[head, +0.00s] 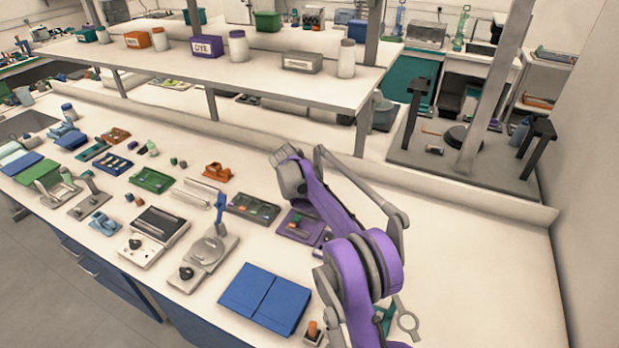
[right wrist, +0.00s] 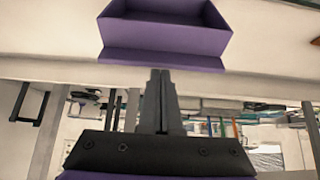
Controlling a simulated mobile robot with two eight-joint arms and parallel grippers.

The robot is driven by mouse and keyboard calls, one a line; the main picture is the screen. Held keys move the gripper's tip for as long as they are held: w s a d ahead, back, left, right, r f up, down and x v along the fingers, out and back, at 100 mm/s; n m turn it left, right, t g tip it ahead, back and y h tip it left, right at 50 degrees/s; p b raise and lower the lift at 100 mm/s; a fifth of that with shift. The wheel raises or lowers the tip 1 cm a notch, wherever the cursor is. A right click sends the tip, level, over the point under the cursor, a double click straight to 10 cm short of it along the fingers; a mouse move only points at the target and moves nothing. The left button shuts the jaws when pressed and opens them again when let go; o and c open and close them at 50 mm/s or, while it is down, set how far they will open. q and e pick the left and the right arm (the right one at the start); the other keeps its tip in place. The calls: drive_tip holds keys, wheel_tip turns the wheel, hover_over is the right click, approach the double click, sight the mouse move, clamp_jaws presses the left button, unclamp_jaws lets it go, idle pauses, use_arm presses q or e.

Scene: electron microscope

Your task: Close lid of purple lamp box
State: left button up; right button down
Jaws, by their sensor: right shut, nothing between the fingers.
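The purple box (right wrist: 168,34) is at the top of the right wrist view, with its open inside showing dark. A flat purple panel (right wrist: 160,60), apparently the lid, stands out along the box edge nearest my fingers. The lid is open. My right gripper (right wrist: 160,76) is shut and empty, its dark fingertips pointing at this panel and very close to it. I cannot tell if they touch it. In the head view my purple arm covers part of the bench, and I cannot make out the open box or the fingertips there. My left gripper is out of view.
A purple tray (head: 296,226) with small parts lies left of my arm. The bench right of my arm (head: 480,260) is clear; a shelf (head: 270,83) runs behind.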

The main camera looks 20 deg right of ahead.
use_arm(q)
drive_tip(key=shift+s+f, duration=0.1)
use_arm(e)
drive_tip(key=shift+s+a, duration=0.1)
drive_tip(key=shift+s+a+f+t+b, duration=0.15)
drive_tip(key=shift+s+a+t+b, duration=0.05)
drive_tip(key=shift+a+t+b, duration=0.1)
drive_tip(key=shift+s+a, duration=0.1)
drive_tip(key=shift+s, duration=0.05)
drive_tip(key=shift+s+a+f+t+h+b, duration=0.3)
drive_tip(key=shift+s+a+h+b, duration=0.1)
drive_tip(key=shift+a+h+b, duration=0.15)
use_arm(q)
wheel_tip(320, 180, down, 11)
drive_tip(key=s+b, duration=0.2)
drive_tip(key=b, duration=0.5)
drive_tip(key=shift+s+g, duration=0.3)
use_arm(e)
drive_tip(key=shift+s+a+f+t+h, duration=0.4)
drive_tip(key=shift+s+a+f, duration=0.95)
drive_tip(key=shift+a+f, duration=0.3)
drive_tip(key=shift+s+a+f+t+h, duration=0.25)
drive_tip(key=shift+s+a+f+h, duration=0.2)
drive_tip(key=shift+s+a+f, duration=1.2)
drive_tip(key=shift+s+a+f+t+h, duration=0.4)
drive_tip(key=shift+s+a+f, duration=0.85)
drive_tip(key=shift+f, duration=0.6)
drive_tip(key=shift+w+a, duration=0.15)
